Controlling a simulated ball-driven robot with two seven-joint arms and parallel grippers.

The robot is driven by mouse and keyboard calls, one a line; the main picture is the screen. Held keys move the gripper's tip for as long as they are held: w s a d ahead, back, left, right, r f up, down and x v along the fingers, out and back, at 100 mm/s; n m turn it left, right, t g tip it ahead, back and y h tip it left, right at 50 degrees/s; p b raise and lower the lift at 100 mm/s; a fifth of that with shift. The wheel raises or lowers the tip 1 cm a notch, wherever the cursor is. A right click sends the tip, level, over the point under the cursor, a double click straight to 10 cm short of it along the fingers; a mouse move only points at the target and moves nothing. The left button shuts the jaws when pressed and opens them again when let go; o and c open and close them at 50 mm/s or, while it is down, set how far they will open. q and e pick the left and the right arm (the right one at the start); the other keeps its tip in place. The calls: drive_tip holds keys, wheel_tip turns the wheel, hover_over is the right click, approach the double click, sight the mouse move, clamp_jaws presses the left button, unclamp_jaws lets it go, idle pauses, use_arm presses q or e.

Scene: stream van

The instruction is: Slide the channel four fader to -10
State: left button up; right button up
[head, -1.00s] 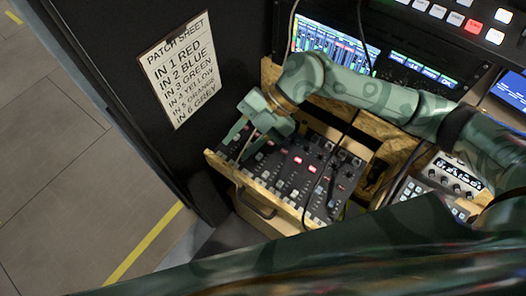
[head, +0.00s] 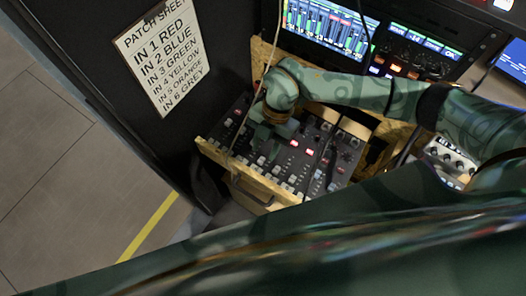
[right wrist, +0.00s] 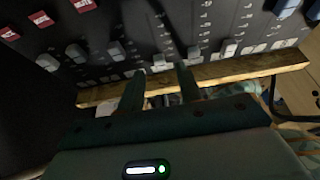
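The mixer (head: 318,160) lies in a wooden-framed drawer, its dark panel carrying faders, white and grey caps and lit red buttons. My right gripper (head: 262,146) is over the panel's left part in the head view, fingers pointing down and partly hidden. In the right wrist view, the right gripper (right wrist: 160,72) has its two fingers apart near the fader row. A light fader cap (right wrist: 160,60) shows between and beyond the fingertips; contact cannot be told. Another cap (right wrist: 228,48) stands to the right. Which fader is channel four cannot be read. My left gripper is not in view.
A wooden rail (right wrist: 225,72) edges the fader row. A cable (head: 262,75) hangs in front of the panel's left part. A patch sheet (head: 160,58) is on the dark wall. A lit screen (head: 325,30) and a smaller knobbed unit (head: 450,160) stand nearby.

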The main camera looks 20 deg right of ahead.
sight(268, 153)
drive_tip(key=shift+x, duration=1.3)
clamp_jaws()
drive_tip(key=shift+w+d, duration=1.15)
drive_tip(key=shift+d, duration=0.3)
unclamp_jaws()
drive_tip(key=shift+r, duration=0.1)
